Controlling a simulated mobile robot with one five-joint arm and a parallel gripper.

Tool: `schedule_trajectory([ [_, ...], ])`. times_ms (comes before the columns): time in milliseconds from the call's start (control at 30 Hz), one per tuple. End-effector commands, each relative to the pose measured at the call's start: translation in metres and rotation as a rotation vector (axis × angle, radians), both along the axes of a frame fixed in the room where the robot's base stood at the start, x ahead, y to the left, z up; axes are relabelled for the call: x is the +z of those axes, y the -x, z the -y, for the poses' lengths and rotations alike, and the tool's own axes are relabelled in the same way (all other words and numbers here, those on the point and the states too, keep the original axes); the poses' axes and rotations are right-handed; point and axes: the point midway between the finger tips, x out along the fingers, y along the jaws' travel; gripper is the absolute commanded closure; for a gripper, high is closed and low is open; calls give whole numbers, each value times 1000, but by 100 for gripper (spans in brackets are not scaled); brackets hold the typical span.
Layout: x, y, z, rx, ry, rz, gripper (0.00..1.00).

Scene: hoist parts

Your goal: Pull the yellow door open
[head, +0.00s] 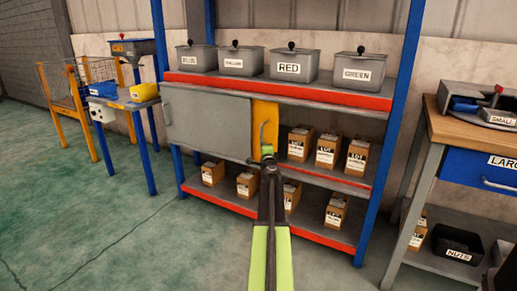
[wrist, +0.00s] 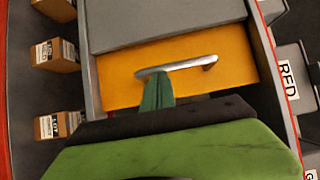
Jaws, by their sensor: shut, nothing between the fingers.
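The yellow door (head: 262,112) shows in the head view as a narrow upright panel at the right end of a grey panel (head: 208,122) on the shelf unit. It fills the middle of the wrist view (wrist: 224,46), with a silver bar handle (wrist: 188,65) on it. The handle also shows in the head view (head: 263,132). My gripper (head: 268,153) is in front of the door's lower part. In the wrist view its green fingers (wrist: 157,92) are together and empty, with their tip at one end of the handle. I cannot tell whether they touch it.
Grey labelled bins, including RED (head: 290,66), stand on the red-edged shelf above. Cardboard boxes (head: 328,150) sit on the shelves at the right and below. A wooden workbench (head: 440,124) stands at the right, a blue table (head: 128,102) at the left. The green floor (head: 90,225) is clear at front left.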

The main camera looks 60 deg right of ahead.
Motion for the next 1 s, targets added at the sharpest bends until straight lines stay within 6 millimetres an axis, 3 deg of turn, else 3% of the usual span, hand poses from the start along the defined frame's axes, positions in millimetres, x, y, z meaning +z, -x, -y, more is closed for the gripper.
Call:
schedule_trajectory([
  [300,1,52,-68,14,0,1,100],
  [500,2,66,-88,17,0,1,100],
  [900,2,65,-91,22,-1,2,100],
  [1000,5,39,-109,61,0,3,100],
])
